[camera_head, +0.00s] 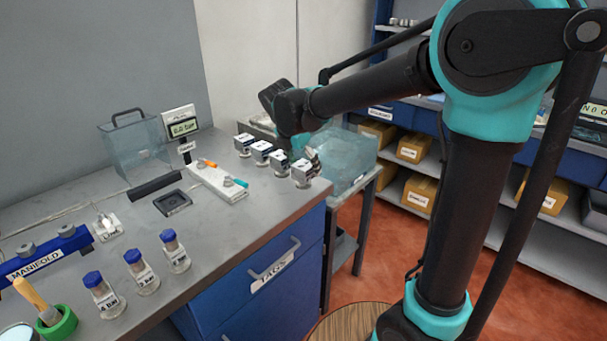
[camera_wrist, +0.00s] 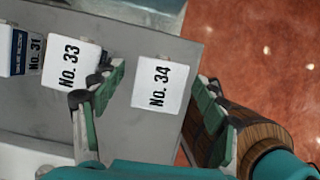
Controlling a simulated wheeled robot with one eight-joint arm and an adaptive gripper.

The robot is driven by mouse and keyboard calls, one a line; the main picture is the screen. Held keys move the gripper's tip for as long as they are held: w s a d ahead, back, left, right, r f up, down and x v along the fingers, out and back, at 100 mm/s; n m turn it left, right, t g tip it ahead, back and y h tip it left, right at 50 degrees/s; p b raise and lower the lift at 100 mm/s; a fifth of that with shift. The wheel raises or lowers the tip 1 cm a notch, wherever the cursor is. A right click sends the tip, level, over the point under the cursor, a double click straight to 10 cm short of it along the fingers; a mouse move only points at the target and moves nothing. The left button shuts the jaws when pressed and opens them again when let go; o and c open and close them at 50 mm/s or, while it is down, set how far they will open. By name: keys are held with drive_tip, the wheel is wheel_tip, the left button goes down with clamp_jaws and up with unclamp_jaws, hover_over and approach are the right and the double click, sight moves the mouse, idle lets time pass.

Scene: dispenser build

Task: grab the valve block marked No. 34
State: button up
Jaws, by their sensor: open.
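The valve block marked No. 34 (camera_wrist: 159,84) is a white-topped block near the counter's edge. In the wrist view it lies between the two open fingers of my gripper (camera_wrist: 155,105), with visible gaps on both sides. In the head view the No. 34 block (camera_head: 302,173) is the rightmost of a row of blocks, and my gripper (camera_head: 312,158) is close beside it, partly hidden. The block marked No. 33 (camera_wrist: 70,62) is just left of it in the wrist view, close to my left finger; I cannot tell whether they touch.
A block marked No. 31 (camera_wrist: 18,50) stands farther left in the row. A clear bin (camera_head: 350,160) is on a stand beyond the counter (camera_head: 215,225). Three blue-capped bottles (camera_head: 139,270) and a blue manifold rack (camera_head: 45,250) are at the left.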

drive_tip(key=x, duration=0.4)
drive_tip(key=shift+a, duration=0.1)
drive_tip(key=shift+c, duration=0.4)
clamp_jaws()
